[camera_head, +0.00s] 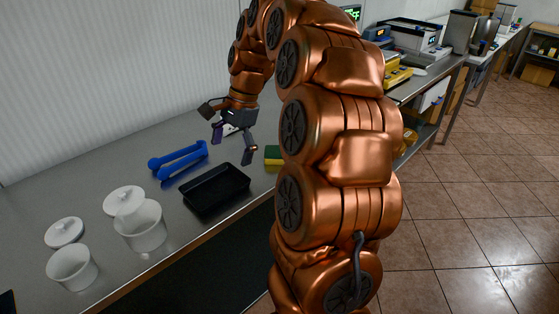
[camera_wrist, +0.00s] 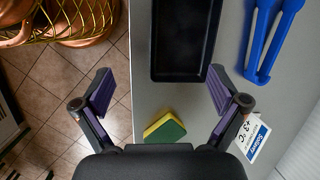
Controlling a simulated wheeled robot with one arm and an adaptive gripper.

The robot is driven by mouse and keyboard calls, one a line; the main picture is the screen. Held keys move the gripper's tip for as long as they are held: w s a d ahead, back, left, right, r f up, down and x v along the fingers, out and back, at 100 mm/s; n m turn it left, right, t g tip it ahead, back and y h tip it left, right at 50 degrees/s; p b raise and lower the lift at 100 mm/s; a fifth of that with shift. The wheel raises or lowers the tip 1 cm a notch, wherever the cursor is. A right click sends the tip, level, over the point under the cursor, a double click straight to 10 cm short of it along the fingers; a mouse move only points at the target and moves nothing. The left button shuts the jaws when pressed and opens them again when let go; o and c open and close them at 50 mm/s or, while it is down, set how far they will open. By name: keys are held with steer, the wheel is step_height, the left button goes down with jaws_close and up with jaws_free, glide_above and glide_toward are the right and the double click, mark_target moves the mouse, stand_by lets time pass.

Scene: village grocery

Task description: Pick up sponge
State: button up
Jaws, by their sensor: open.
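The sponge (camera_head: 272,154) is yellow and green and lies on the metal counter, right of the black tray, partly hidden behind my arm in the head view. In the wrist view the sponge (camera_wrist: 164,129) lies flat near the counter's edge, between my fingers as seen from above. In the wrist view my gripper (camera_wrist: 161,92) shows two purple-padded fingers spread wide, apart from the sponge.
A white card (camera_wrist: 252,138) lies right of the sponge. The counter edge drops to a tiled floor (camera_wrist: 60,100).

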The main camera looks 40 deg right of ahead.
steer(key=w+d+f+m+t+b, duration=0.1)
steer(key=d+m, duration=0.2)
steer(key=d, duration=0.3)
steer(key=w+d+f+m+b, duration=0.1)
steer(key=d+f+m, duration=0.1)
steer(key=d, duration=0.4)
steer(key=m+t, duration=0.1)
steer(key=m, duration=0.4)
glide_above(280, 151)
steer(key=s+d, duration=0.2)
step_height(280, 151, down, 3)
steer(key=shift+r+b, duration=0.2)
steer(key=shift+b, duration=0.2)
steer(key=shift+d+f, duration=0.15)
steer(key=shift+p+x, duration=0.4)
steer(key=shift+x, duration=2.8)
steer(key=shift+w+a+f, duration=0.2)
steer(key=shift+a+f, duration=0.1)
steer(key=shift+f, duration=0.1)
steer(key=shift+f, duration=0.25)
steer(key=c, duration=0.8)
steer(key=shift+c, duration=0.3)
